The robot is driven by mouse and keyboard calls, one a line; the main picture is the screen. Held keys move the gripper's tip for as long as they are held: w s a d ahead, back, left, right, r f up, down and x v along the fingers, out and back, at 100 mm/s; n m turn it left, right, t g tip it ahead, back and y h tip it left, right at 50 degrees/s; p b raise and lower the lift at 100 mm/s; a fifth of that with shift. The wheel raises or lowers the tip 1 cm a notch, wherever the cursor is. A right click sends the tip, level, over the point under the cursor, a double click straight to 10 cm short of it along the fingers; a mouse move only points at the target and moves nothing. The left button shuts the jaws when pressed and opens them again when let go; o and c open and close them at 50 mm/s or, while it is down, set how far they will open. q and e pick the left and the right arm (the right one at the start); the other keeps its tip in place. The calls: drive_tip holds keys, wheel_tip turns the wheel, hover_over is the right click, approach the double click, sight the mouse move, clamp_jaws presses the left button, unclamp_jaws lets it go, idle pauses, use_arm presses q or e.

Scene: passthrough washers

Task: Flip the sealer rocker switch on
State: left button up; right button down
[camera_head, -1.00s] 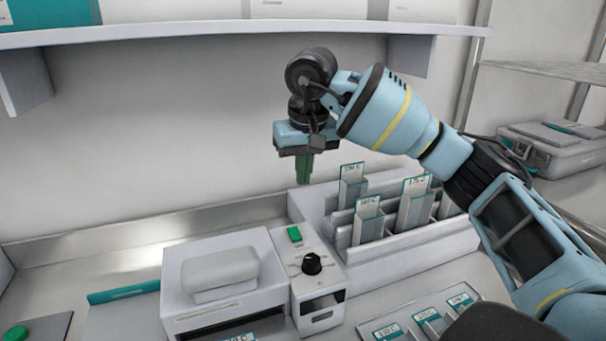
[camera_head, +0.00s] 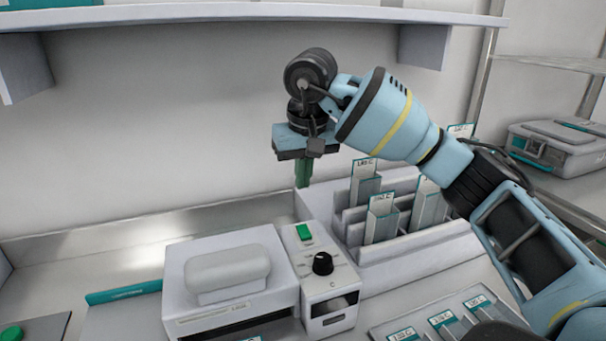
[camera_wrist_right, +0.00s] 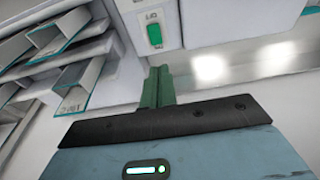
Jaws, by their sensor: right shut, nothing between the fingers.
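The sealer (camera_head: 178,275) is a pale box with a rounded lid pad, standing on the counter. Its control unit (camera_head: 318,290) is on its right side, with a black knob (camera_head: 323,264) and a green rocker switch (camera_head: 304,232) on top. The switch also shows in the right wrist view (camera_wrist_right: 154,36), just beyond the fingertips. My right gripper (camera_head: 303,183) points down with its green fingers shut and empty. It hangs above and behind the switch, apart from it as far as I can tell. Which way the rocker is tipped is too small to tell. My left gripper is out of view.
A stepped rack (camera_head: 350,235) with several labelled sleeves stands right of the switch. More sleeves lie in a tray (camera_head: 385,330) at the front right. A shelf (camera_head: 230,17) runs along the wall above. A grey case (camera_head: 560,150) sits on a rack at the right.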

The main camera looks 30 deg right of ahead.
sight(300, 226)
drive_tip(key=f, duration=0.3)
drive_tip(key=w+f, duration=0.1)
drive_tip(key=f, duration=0.3)
drive_tip(key=w+f, duration=0.1)
drive_tip(key=f, duration=0.2)
drive_tip(key=shift+d+f, duration=0.2)
drive_tip(key=shift+d, duration=0.05)
drive_tip(key=shift+f, duration=0.1)
drive_tip(key=shift+w+d+f, duration=0.1)
drive_tip(key=shift+w+f, duration=0.15)
drive_tip(key=shift+f, duration=0.4)
drive_tip(key=shift+r, duration=0.15)
drive_tip(key=shift+s, duration=0.1)
